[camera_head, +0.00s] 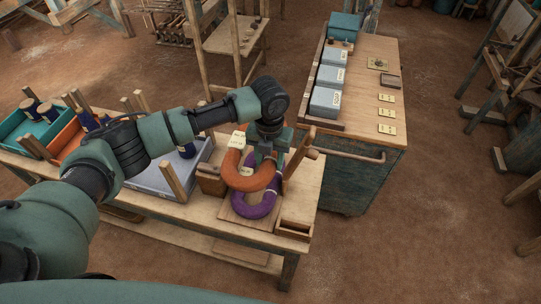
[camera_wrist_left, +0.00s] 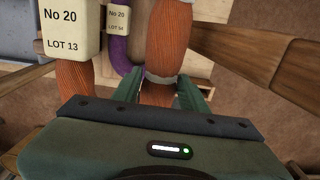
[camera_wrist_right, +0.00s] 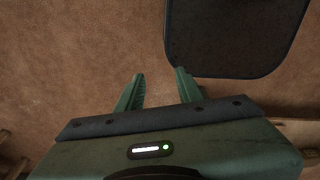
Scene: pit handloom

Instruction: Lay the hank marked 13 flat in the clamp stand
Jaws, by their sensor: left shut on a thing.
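The orange hank (camera_head: 247,182) has a tag reading No 20, LOT 13, which shows large in the left wrist view (camera_wrist_left: 70,30). My left gripper (camera_head: 262,157) is shut on this hank near its top and holds it over the clamp stand (camera_head: 227,213). A purple hank (camera_head: 262,205) is on the stand beneath and partly hidden by the orange one; its own tag (camera_wrist_left: 119,18) is hard to read. I cannot tell whether the two hanks touch. My right gripper (camera_wrist_right: 158,88) is open and empty above the brown floor; it is not seen in the head view.
A slanted wooden post (camera_head: 299,152) rises just right of the hanks. A small open wooden box (camera_head: 294,229) sits at the table's front right corner. Coloured trays (camera_head: 72,138) stand at the left. A green cabinet (camera_head: 347,180) bears grey boxes and paper labels.

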